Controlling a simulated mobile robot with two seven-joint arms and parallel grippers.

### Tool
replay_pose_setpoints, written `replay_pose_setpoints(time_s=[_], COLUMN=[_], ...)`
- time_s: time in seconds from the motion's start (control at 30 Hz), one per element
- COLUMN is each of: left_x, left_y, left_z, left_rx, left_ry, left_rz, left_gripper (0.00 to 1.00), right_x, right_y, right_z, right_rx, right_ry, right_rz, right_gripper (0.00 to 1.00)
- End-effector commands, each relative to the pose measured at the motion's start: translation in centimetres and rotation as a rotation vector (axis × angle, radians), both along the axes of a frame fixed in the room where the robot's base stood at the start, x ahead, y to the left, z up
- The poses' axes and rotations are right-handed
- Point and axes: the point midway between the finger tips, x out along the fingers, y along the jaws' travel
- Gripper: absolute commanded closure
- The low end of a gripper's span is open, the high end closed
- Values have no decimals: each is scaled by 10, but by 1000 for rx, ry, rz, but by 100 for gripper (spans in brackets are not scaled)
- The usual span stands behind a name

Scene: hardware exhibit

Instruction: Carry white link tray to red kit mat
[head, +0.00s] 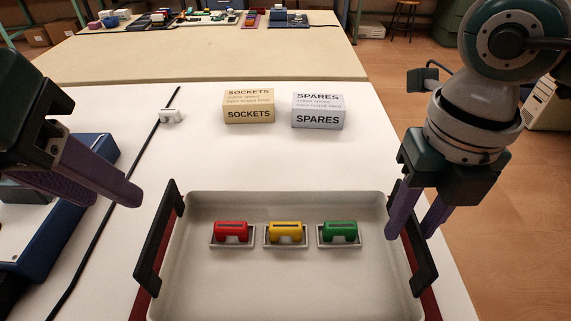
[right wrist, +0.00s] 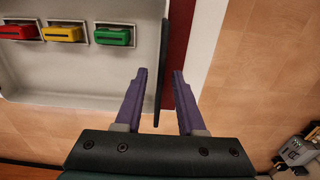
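The white link tray (head: 290,285) lies in the lower middle of the head view, with a black handle on each side. It holds a red link (head: 231,232), a yellow link (head: 285,232) and a green link (head: 338,232) in a row. Red strips of the kit mat (head: 428,300) show beyond the tray's left and right sides; its middle is hidden under the tray. My right gripper (head: 413,235) is open, its fingers on either side of the right handle (right wrist: 162,60). My left gripper (head: 115,200) looks open and empty, up and left of the left handle (head: 160,238).
A tan SOCKETS box (head: 249,107) and a grey SPARES box (head: 318,111) stand behind the tray. A small white link (head: 170,116) lies by a black cable (head: 120,185). A blue case (head: 75,195) is at left. White table is clear between boxes and tray.

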Motion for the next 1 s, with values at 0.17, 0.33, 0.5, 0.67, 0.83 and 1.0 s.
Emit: replay_pose_setpoints(time_s=[0.17, 0.33, 0.5, 0.67, 0.83, 1.0], left_x=[-3, -3, -3, -3, -3, -3], left_y=[0, 0, 0, 0, 0, 0], left_z=[7, 7, 6, 6, 6, 6], left_rx=[1, 1, 1, 1, 1, 1], left_ry=[-2, -1, -1, 0, 0, 0], left_rz=[1, 1, 0, 0, 0, 0], left_gripper=[61, 61, 61, 61, 61, 61], right_x=[1, 2, 1, 1, 0, 0], right_y=[0, 0, 0, 0, 0, 0], right_z=[11, 45, 83, 108, 120, 121], right_rx=[2, 1, 1, 0, 0, 0], right_ry=[-4, -6, -6, -4, -1, 0], right_rz=[0, 1, 2, 0, 0, 0], right_gripper=[61, 61, 61, 61, 61, 61])
